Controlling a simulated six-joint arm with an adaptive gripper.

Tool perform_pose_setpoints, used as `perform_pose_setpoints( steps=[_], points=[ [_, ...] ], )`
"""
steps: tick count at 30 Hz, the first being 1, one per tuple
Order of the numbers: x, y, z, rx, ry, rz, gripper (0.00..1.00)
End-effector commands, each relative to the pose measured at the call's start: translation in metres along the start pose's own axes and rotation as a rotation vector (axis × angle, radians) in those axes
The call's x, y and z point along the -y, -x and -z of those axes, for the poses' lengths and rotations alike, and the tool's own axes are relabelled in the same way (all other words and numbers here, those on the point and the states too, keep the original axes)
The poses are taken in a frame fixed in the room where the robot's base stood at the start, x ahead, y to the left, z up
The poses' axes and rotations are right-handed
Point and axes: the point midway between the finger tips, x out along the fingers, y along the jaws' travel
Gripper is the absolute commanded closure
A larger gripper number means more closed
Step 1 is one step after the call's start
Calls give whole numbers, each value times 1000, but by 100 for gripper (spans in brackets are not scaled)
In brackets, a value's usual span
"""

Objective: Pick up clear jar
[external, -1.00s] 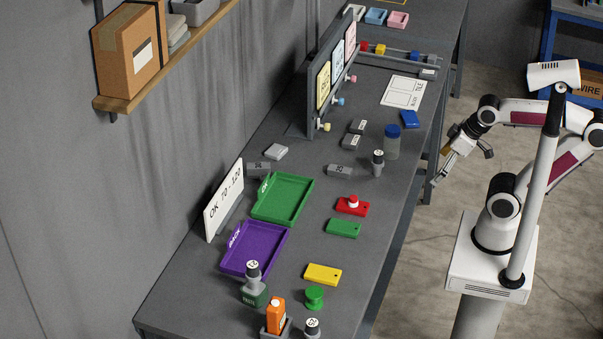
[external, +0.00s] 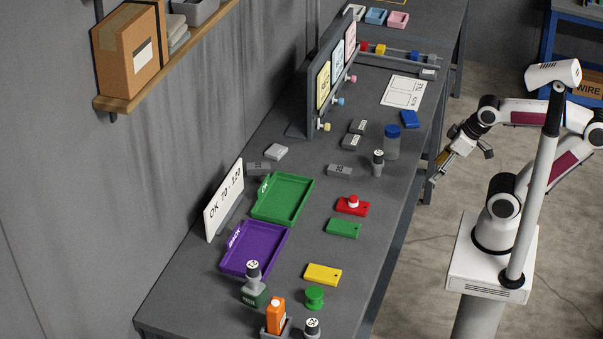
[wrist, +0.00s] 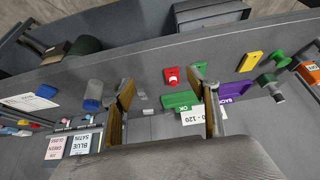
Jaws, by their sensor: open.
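The clear jar (external: 391,147) is a see-through cylinder with a blue lid, upright near the right edge of the grey bench. It also shows in the wrist view (wrist: 94,90), left of my fingers. My gripper (external: 438,168) is off the bench's right edge, apart from the jar. In the wrist view my gripper (wrist: 165,104) has its two tan-padded fingers spread wide with nothing held between them.
A dark knobbed weight (external: 377,163) stands close beside the jar. A blue block (external: 409,119) and a printed sheet (external: 403,91) lie behind it. Red (external: 352,206) and green (external: 344,228) blocks lie nearer the camera. Green (external: 309,190) and purple (external: 277,251) trays are to the left.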

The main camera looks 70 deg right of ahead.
Motion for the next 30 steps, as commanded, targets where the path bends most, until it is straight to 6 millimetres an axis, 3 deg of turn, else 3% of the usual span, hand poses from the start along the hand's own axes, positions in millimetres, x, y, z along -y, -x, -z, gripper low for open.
perform_pose_setpoints(
  steps=[11,16,23,30],
  points=[
    [-1,0,1,-2,-1,-4,44],
    [-13,-5,14,-24,-5,-37,44],
    [-58,-20,54,-102,-5,-151,44],
    [-121,-35,102,-198,30,-292,44]
  ],
)
